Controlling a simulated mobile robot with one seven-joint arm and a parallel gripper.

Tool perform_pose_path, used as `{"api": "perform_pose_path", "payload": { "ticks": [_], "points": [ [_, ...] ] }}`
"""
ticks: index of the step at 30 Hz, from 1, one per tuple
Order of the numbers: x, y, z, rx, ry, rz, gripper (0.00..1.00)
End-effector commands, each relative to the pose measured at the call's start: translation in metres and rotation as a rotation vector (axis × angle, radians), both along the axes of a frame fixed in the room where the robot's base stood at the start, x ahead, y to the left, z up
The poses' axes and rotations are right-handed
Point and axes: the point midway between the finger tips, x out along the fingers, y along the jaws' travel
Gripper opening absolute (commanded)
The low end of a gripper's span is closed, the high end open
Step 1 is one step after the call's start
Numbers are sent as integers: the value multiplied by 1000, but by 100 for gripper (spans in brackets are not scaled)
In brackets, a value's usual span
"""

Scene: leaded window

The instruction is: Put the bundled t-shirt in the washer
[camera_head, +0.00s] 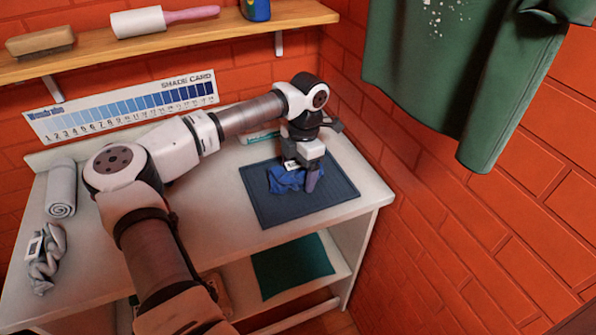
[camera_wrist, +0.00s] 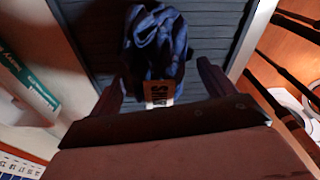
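A crumpled blue bundle (camera_head: 288,179) with a white tag lies on a dark ribbed mat (camera_head: 330,196) on the white counter. In the wrist view the blue bundle (camera_wrist: 155,45) shows its tag, partly cut off and starting "SH". My gripper (camera_head: 299,176) points down over it. In the wrist view my gripper (camera_wrist: 160,85) has one finger on each side of the bundle, with a gap visible at the right finger, so it looks open around the cloth. A second bundle, grey with a tag (camera_head: 46,258), lies at the counter's left.
A rolled grey towel (camera_head: 61,188) lies at the left. A wooden shelf (camera_head: 170,40) holds a brush and a roller. A shade card (camera_head: 122,105) stands at the back. A green garment (camera_head: 455,80) hangs at the right. A green cloth (camera_head: 292,265) lies on the lower shelf.

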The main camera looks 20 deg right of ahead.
Motion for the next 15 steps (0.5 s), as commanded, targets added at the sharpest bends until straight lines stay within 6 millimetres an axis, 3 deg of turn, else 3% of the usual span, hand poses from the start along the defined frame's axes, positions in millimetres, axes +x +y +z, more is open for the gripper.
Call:
{"api": "perform_pose_path", "payload": {
  "ticks": [1,12,15],
  "points": [
    [0,0,0,0,0,0,75],
    [0,0,1,-1,0,0,30],
    [0,0,1,-1,0,0,29]
  ]
}}
